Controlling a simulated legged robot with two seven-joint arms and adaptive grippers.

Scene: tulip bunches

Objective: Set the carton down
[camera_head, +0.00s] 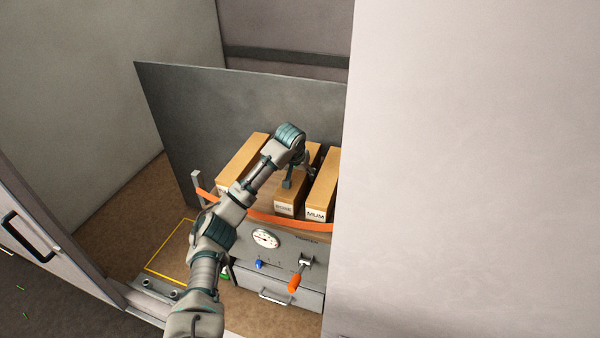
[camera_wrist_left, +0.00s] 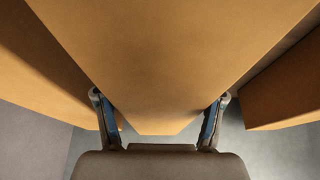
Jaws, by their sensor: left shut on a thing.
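Three tan cartons stand side by side behind an orange strap in the head view. The middle carton (camera_head: 287,200) has a white front label too small to read surely. My left gripper (camera_head: 293,180) reaches over it from the front and is shut on it. In the left wrist view the same carton (camera_wrist_left: 155,60) fills the middle, with the fingers of my left gripper (camera_wrist_left: 160,100) on both its sides. The carton's underside is hidden, so I cannot tell whether it touches what is below. My right gripper is in neither view.
A carton (camera_head: 323,190) labelled MUM stands close on the right, another carton (camera_head: 242,158) on the left. The orange strap (camera_head: 262,216) crosses in front. Below is a grey cabinet (camera_head: 255,280) with a gauge and an orange-handled lever (camera_head: 294,283). A pale wall (camera_head: 460,170) blocks the right side.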

